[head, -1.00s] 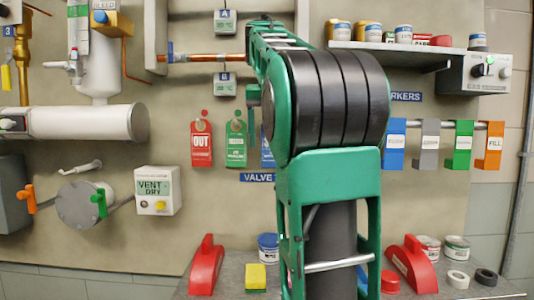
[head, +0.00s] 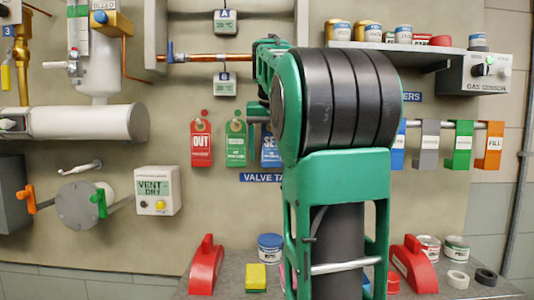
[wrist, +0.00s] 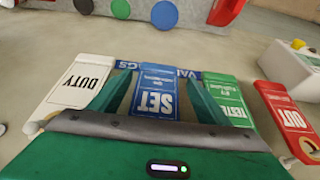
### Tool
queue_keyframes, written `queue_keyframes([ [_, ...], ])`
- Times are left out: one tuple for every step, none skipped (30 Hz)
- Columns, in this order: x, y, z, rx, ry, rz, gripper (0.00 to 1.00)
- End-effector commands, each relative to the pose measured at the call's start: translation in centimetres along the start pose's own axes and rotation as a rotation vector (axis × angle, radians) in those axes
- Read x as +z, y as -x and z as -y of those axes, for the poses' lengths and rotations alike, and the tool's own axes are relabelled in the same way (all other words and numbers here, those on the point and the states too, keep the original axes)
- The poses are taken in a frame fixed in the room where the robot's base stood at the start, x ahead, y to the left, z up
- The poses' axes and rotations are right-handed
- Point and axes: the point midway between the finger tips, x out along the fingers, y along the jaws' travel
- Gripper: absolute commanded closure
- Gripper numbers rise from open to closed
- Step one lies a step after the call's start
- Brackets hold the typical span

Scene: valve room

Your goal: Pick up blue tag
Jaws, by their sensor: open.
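The blue tag (head: 270,147), marked SET, hangs on the wall between a green tag (head: 237,145) and my arm, which hides its right part. In the wrist view the blue tag (wrist: 155,98) appears upside down. My gripper (wrist: 160,90) is open and empty, with one green finger on each side of the blue tag in that view. I cannot tell whether the fingers touch it. The fingertips are not clear in the head view.
A white DUTY tag (wrist: 80,84) and the green tag (wrist: 228,100) flank the blue one closely. A red OUT tag (head: 201,143) hangs farther left. A copper pipe (head: 205,57) runs above. Red stands (head: 205,265) and tins occupy the bench below.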

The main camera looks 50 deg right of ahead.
Motion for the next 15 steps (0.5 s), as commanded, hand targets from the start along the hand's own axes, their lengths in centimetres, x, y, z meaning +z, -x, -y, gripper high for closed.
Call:
queue_keyframes([
  [-0.01,0.00,0.00,0.000,0.000,0.000,0.32],
  [-0.01,0.00,0.01,0.000,0.000,0.000,0.39],
  [-0.01,0.00,0.01,0.000,0.000,0.000,0.49],
  [-0.01,0.00,0.01,0.000,0.000,0.000,0.56],
  [-0.01,0.00,0.01,0.000,0.000,0.000,0.63],
  [-0.01,0.00,0.02,0.000,0.000,0.000,0.73],
  [-0.01,0.00,0.02,0.000,0.000,0.000,0.73],
  [-0.01,0.00,0.02,0.000,0.000,0.000,0.73],
  [-0.02,0.00,0.03,0.000,0.001,0.000,0.73],
  [-0.02,0.00,0.03,0.000,0.001,0.000,0.73],
  [-0.02,0.00,0.03,0.000,0.001,0.000,0.73],
  [-0.02,0.00,0.03,0.000,0.001,0.000,0.73],
  [-0.02,0.00,0.03,0.000,0.001,0.000,0.73],
  [-0.02,0.00,0.04,0.000,0.001,0.000,0.73],
  [-0.02,0.02,0.05,0.000,0.001,0.000,0.73],
])
